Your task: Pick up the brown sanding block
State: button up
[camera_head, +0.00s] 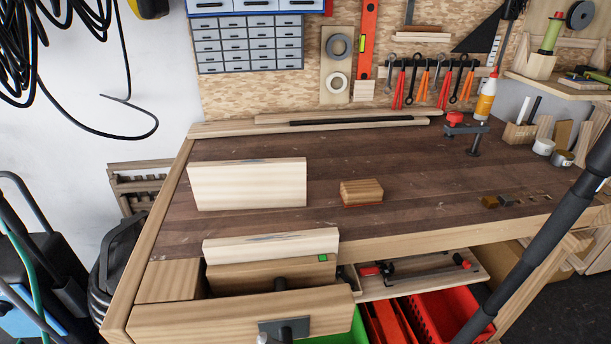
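The brown sanding block (361,192) lies flat on the dark top of the workbench (420,190), near the middle. It is a small wooden block with a reddish-brown layer along its bottom edge. Its top and front faces show, and nothing covers it. My gripper is not in view, so I cannot see whether it is open or shut.
A pale board (248,185) stands left of the block; another (271,246) is at the front vise (242,318). A red-handled clamp (466,130) is at the back right. A dark bar (545,235) crosses the right side. Bare bench surrounds the block.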

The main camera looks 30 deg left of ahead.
aim_at(367, 192)
jog(key=u, duration=0.85)
jog(key=i, duration=0.9)
jog(key=u, duration=0.95)
